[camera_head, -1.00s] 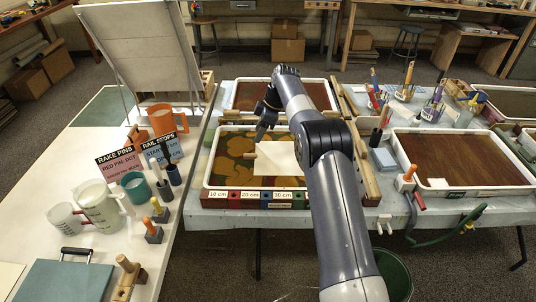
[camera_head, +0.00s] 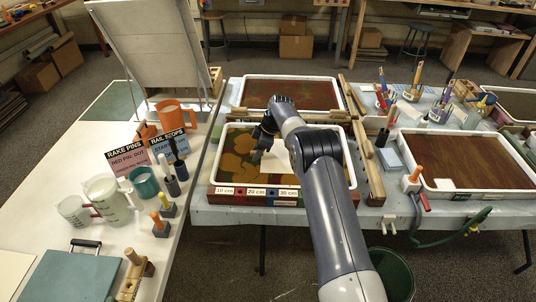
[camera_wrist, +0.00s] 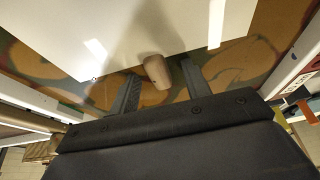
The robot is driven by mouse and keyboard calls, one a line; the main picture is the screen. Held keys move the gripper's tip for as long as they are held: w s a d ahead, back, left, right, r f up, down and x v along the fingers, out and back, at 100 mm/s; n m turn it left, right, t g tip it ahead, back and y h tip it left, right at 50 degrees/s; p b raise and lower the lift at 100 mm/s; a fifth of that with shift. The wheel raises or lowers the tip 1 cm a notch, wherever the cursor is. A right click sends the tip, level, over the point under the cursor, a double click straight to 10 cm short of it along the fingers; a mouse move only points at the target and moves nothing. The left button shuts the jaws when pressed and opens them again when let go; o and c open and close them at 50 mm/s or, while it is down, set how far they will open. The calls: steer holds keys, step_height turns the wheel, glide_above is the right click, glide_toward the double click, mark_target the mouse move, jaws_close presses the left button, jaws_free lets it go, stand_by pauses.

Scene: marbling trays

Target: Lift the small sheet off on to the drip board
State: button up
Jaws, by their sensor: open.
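The small white sheet (camera_head: 275,158) lies over the patterned liquid in the near tray (camera_head: 213,160). My arm hides part of it in the head view. The sheet (camera_wrist: 120,25) fills the upper part of the wrist view. A short wooden peg (camera_wrist: 157,72) stands at its edge, between my fingers. My gripper (camera_wrist: 160,76) is open around the peg, with a gap on each side. In the head view, my gripper (camera_head: 257,154) is low over the sheet's left edge. A large pale board (camera_head: 150,45), perhaps the drip board, leans on a stand at the back left.
A second tray (camera_head: 240,92) lies behind, and a brown one (camera_head: 465,190) to the right. Wooden rails (camera_head: 368,160) flank the near tray. Pitchers (camera_head: 107,200), an orange mug (camera_head: 173,115) and sign cards (camera_head: 128,162) stand on the left table.

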steer(key=shift+c, duration=0.3)
jaws_close()
step_height(320, 180, up, 11)
steer(key=shift+r, duration=0.15)
stand_by(0.6)
